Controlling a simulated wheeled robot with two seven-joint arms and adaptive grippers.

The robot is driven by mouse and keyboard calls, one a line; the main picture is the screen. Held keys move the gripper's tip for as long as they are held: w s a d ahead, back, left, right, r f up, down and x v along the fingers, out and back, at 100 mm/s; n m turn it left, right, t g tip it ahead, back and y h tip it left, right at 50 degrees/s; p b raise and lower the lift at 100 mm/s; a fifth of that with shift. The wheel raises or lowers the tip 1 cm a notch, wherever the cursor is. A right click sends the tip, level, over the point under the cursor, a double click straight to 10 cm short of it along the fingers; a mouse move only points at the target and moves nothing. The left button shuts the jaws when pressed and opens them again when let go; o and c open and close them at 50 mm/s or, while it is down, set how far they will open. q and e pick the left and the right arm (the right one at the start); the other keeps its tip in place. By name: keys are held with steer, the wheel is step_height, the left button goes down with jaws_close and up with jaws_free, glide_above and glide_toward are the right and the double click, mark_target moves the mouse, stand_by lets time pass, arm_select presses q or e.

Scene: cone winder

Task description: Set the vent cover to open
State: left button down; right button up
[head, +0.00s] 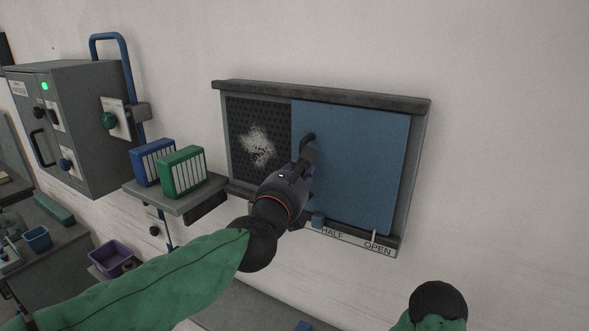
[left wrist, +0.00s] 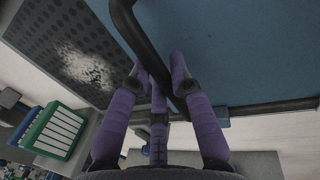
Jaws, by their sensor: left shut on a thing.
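The vent cover (head: 355,160) is a blue sliding panel in a dark wall frame (head: 325,97). It covers the middle and right of the frame, with a narrow strip of frame showing at its right. The perforated grille (head: 258,145) is bare at the left. Labels HALF and OPEN (head: 377,247) sit on the bottom rail; a blue tab (head: 318,219) is near HALF and a thin white mark stands above OPEN. My left gripper (head: 305,158) is shut on the cover's black handle (left wrist: 145,45); the purple fingers (left wrist: 157,68) are around it. My right gripper is out of view.
A grey cabinet (head: 75,130) with a green light is further left. A purple bin (head: 112,258) is below. Bare wall lies to the right.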

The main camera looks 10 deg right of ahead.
arm_select(q)
steer(key=c, duration=1.1)
jaws_free()
steer(key=v, duration=1.2)
